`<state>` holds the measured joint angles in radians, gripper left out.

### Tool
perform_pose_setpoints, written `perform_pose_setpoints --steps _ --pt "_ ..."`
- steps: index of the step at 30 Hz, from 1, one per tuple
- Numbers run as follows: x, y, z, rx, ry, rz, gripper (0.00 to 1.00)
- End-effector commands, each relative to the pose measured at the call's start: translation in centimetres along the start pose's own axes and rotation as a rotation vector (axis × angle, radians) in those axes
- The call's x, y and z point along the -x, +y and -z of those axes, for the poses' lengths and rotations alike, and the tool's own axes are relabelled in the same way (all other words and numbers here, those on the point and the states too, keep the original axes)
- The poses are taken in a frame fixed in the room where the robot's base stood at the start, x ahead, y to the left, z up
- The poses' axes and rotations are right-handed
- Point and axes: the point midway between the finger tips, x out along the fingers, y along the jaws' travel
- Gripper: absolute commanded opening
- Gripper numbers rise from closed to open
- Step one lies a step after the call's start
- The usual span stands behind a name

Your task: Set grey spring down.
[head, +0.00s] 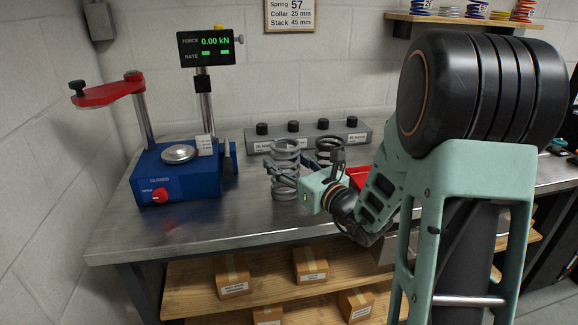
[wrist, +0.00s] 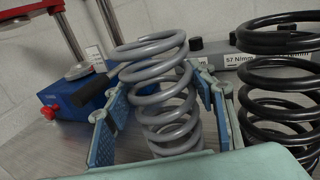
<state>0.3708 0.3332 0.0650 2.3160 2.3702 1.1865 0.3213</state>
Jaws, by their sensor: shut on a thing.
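The grey spring (head: 286,158) stands upright near the middle of the steel bench in the head view, and it looks slightly tilted in the wrist view (wrist: 165,95). My gripper (head: 287,176) is shut on its lower half, and the wrist view shows a finger on either side of the coils (wrist: 162,115). The spring's bottom end is close to the bench top; I cannot tell whether it touches. A black spring (head: 328,150) stands just to the right, and it also shows in the wrist view (wrist: 280,75), close to my right finger.
A blue dyno (head: 180,175) with a red arm (head: 105,92) stands at the left. A grey rack (head: 350,135) with black knobs is behind the springs. A red bin (head: 358,177) is partly hidden by my arm. The bench front left (head: 215,220) is clear.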

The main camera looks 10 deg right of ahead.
Motion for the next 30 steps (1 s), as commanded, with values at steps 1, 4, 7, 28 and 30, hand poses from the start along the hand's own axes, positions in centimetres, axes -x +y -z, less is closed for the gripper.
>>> perform_pose_setpoints --steps 1,4,7,28,30 --pt "-0.05 0.15 -0.04 0.002 -0.007 0.000 0.00" --pt "-0.04 0.23 -0.05 0.003 -0.008 0.000 0.00" --pt "-0.05 0.21 -0.10 0.004 -0.008 0.000 0.00" --pt "0.01 0.19 0.07 0.001 -0.001 0.001 0.58" --pt "0.75 0.08 0.14 0.002 -0.001 0.004 0.58"
